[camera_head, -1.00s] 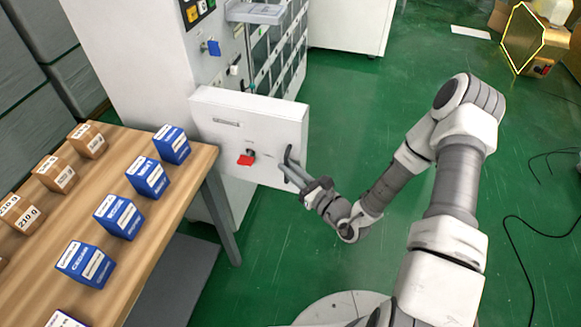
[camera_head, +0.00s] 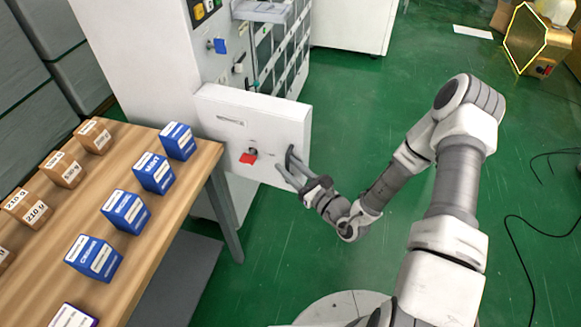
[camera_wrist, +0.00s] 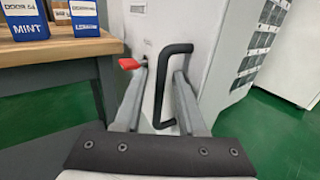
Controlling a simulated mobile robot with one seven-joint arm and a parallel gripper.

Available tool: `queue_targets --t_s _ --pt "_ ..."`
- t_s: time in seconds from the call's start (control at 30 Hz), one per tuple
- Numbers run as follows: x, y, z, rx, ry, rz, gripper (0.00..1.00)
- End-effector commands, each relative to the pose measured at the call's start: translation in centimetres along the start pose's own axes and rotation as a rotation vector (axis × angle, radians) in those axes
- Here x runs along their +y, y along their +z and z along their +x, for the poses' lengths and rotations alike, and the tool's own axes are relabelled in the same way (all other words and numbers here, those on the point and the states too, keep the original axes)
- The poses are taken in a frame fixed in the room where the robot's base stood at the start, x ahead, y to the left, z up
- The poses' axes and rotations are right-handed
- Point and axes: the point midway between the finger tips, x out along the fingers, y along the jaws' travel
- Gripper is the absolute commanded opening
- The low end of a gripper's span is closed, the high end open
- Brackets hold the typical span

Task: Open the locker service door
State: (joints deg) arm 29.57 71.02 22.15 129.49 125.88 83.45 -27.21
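The white service door (camera_head: 222,137) stands out from the front of the grey-white locker cabinet (camera_head: 165,45). I cannot tell how far it is swung out. A red latch (camera_head: 248,158) is on the door face and also shows in the wrist view (camera_wrist: 129,63). In the wrist view the black bar handle (camera_wrist: 160,92) stands upright between my gripper's fingers. My gripper (camera_head: 287,165) is at the door's right side. Its fingers (camera_wrist: 160,100) are apart, one on each side of the handle bar, with gaps visible.
A wooden table (camera_head: 133,229) with blue boxes (camera_head: 153,173) and brown boxes (camera_head: 62,169) stands left of the door, its leg close to the cabinet. Black cables (camera_head: 512,225) lie at far right.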

Motion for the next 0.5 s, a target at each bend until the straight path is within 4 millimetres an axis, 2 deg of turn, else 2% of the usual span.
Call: queue_targets --t_s 0.33,0.5 --pt "-0.1 -0.2 -0.4 0.007 -0.004 0.002 0.45" --pt "-0.2 -0.3 -2.4 0.01 -0.007 0.004 0.45"
